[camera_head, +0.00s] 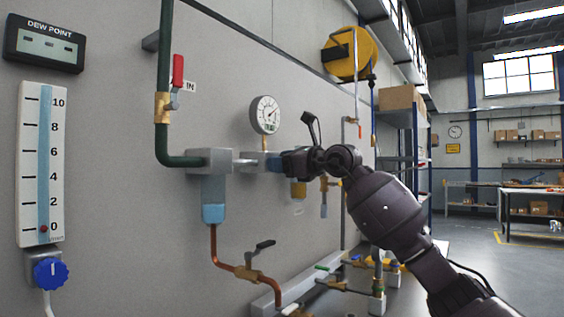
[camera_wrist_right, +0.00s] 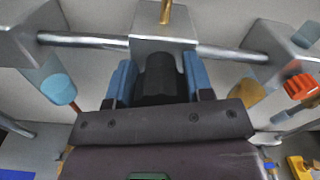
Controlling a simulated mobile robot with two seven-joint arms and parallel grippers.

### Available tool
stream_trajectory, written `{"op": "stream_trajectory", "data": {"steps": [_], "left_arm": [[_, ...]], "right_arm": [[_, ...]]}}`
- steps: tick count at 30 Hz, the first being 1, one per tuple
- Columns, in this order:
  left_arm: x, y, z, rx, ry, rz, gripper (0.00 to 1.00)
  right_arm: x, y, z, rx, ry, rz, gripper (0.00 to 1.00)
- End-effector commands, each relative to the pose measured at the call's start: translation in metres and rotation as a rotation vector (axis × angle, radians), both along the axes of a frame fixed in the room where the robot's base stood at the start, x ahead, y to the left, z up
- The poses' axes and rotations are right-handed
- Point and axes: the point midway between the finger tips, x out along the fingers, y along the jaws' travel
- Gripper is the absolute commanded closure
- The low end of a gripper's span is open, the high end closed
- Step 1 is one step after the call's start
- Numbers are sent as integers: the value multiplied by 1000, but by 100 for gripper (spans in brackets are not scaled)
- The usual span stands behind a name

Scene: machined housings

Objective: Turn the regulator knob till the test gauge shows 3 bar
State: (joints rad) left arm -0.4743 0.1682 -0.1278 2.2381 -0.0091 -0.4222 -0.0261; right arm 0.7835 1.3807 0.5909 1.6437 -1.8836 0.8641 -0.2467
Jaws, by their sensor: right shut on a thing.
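The round white test gauge (camera_head: 265,115) stands on a brass stem above the pipe line; its dark needle shows, but the scale is too small to read surely. My right gripper (camera_head: 277,162) is at the regulator just below the gauge, with its blue fingertips against the unit. In the right wrist view, the black ribbed regulator knob (camera_wrist_right: 160,75) sits between the two blue fingers of my right gripper (camera_wrist_right: 160,90), which is shut on it. The knob is hidden by the gripper in the head view. My left gripper is not in view.
A red-handled valve (camera_head: 178,72) is on the green pipe at the left. A blue-bowled filter (camera_head: 213,200) hangs left of the regulator. A flow scale (camera_head: 42,165) with a blue knob (camera_head: 51,273) is far left. Black-handled valve (camera_head: 250,268) sits below. The floor to the right is open.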

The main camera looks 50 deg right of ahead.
Motion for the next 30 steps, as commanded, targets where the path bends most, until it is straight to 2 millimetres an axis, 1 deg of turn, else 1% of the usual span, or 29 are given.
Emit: {"op": "stream_trajectory", "data": {"steps": [8,17,30], "left_arm": [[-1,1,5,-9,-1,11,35],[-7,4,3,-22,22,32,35],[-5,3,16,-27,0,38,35]], "right_arm": [[-2,1,2,-164,-14,0,76],[-2,2,2,-443,-38,-1,76],[-1,3,0,-860,-73,0,76]]}}
